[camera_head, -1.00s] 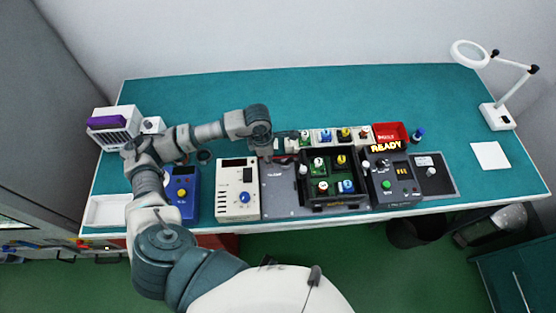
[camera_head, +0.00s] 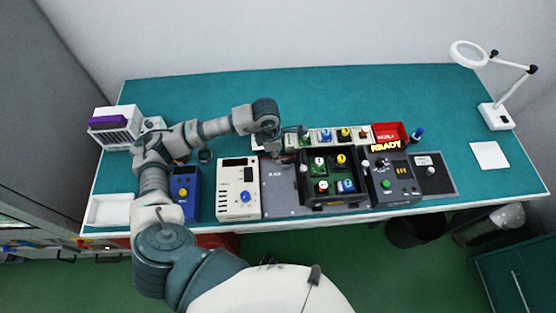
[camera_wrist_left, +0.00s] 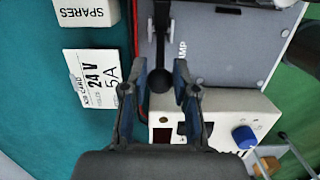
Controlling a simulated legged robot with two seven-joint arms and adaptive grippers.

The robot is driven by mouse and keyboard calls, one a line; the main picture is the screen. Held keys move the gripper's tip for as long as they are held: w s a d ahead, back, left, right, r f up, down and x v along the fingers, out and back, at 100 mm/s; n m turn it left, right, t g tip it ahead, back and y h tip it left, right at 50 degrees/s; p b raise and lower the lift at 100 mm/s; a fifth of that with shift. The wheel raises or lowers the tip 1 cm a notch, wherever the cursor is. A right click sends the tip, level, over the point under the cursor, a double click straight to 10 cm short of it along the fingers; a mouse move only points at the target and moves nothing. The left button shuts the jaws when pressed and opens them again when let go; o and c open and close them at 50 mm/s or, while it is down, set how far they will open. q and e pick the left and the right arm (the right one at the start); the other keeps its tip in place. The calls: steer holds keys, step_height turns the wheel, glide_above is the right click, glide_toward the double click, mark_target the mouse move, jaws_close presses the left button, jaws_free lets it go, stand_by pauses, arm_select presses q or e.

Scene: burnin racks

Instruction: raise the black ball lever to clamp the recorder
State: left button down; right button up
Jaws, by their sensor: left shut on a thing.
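The black ball lever (camera_wrist_left: 160,80) shows in the left wrist view, its dark arm running up from the ball beside the grey plate (camera_wrist_left: 222,45). My left gripper (camera_wrist_left: 164,68) has its two fingers on either side of the ball and is shut on it. In the head view my left gripper (camera_head: 272,149) is over the back left corner of the grey plate (camera_head: 282,197), and the lever is hidden there. I cannot tell for sure which box is the recorder. My right gripper is not in view.
A white box with a blue knob (camera_head: 238,178) stands left of the plate, and a black tray (camera_head: 335,204) with coloured parts stands right. A control box (camera_head: 391,178) is further right. A 24 V card (camera_wrist_left: 92,78) lies near the lever.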

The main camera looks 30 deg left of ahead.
mark_target(287, 162)
arm_select(q)
steer(key=shift+w+d+r, duration=0.25)
steer(key=shift+w+d, duration=0.05)
steer(key=shift+d, duration=0.15)
steer(key=shift+w+d+r, duration=0.1)
steer(key=shift+w+d, duration=0.1)
steer(key=shift+d, duration=0.1)
steer(key=shift+w+d+b, duration=0.4)
steer(key=shift+w+d, duration=0.2)
steer(key=shift+d, duration=0.3)
steer(key=c, duration=1.9)
jaws_free()
steer(key=o, duration=0.8)
